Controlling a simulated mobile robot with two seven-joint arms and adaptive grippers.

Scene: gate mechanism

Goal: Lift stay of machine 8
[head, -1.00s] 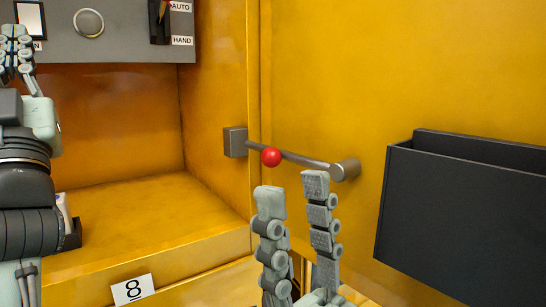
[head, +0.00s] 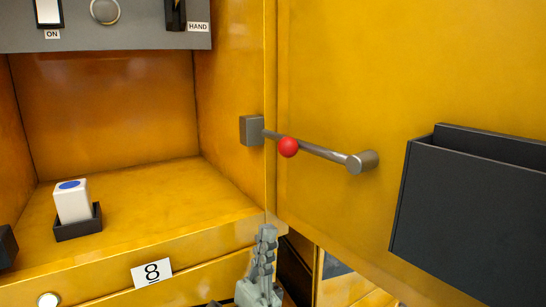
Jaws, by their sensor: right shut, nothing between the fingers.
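The stay (head: 323,152) is a thin grey metal rod with a red ball (head: 288,147) on it. It runs from a grey block (head: 252,130) on the cabinet's inner side wall to a round grey mount (head: 363,162) on the yellow door panel, sloping slightly down to the right. A label reading 8 (head: 152,272) is on the cabinet front. My right gripper (head: 267,232) is shut and empty, below the red ball and a little to its left, clear of the rod. My left gripper is out of view.
A black pocket (head: 470,200) juts from the door at right. A white block with a blue top (head: 73,201) stands in a small black holder on the cabinet floor. A grey switch panel (head: 130,28) is at the top left.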

